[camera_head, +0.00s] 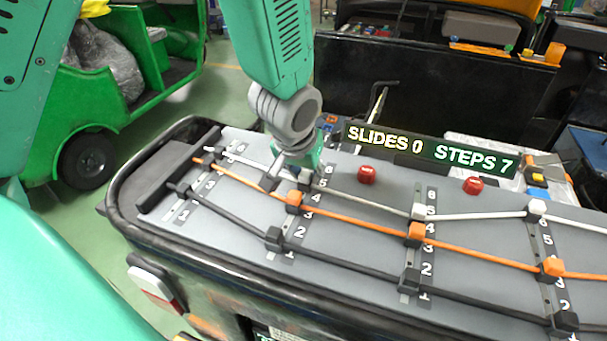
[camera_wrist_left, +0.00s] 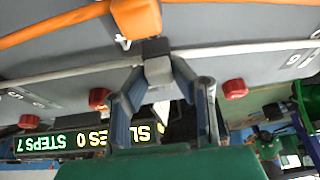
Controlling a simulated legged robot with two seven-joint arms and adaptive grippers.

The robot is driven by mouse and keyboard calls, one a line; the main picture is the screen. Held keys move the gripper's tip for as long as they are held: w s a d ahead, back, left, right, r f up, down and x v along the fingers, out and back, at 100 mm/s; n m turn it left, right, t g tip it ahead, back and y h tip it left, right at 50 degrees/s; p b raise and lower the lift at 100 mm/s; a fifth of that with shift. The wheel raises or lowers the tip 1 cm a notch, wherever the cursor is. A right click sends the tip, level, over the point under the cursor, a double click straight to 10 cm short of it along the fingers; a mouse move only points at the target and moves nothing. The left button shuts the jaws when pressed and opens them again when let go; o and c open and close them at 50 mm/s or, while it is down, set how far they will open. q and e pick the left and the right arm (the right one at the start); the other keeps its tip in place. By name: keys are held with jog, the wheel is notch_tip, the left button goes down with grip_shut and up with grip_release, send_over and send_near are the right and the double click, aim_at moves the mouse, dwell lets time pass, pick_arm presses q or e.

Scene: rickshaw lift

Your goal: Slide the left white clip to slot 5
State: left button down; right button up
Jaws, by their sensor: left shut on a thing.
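The left white clip (camera_wrist_left: 158,70) sits on the white cable (camera_wrist_left: 75,70) on the grey board (camera_head: 350,239). My left gripper (camera_wrist_left: 158,84) has its two fingertips closed on either side of this clip, with the fingers spread apart further back. In the head view, my left gripper (camera_head: 292,168) comes down from above and largely hides the clip. The clip is near the upper numbers of the left slot strip; its exact slot is hard to tell. Other white clips (camera_head: 418,210) sit further right on the same cable. My right gripper is out of view.
Orange clips (camera_head: 414,233) on an orange cable and black clips (camera_head: 273,238) on a black cable lie nearer the front edge. Red knobs (camera_head: 367,174) stand behind the white cable. A sign (camera_head: 432,150) reads SLIDES 0, STEPS 7. A green cart (camera_head: 90,150) stands at left.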

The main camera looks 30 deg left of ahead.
pick_arm(q)
jog(key=w, duration=0.3)
jog(key=shift+a, duration=0.4)
jog(key=c, duration=1.4)
grip_release()
jog(key=shift+s+d, duration=0.1)
jog(key=shift+o, duration=0.2)
jog(key=v, duration=1.2)
jog(key=shift+f, duration=0.15)
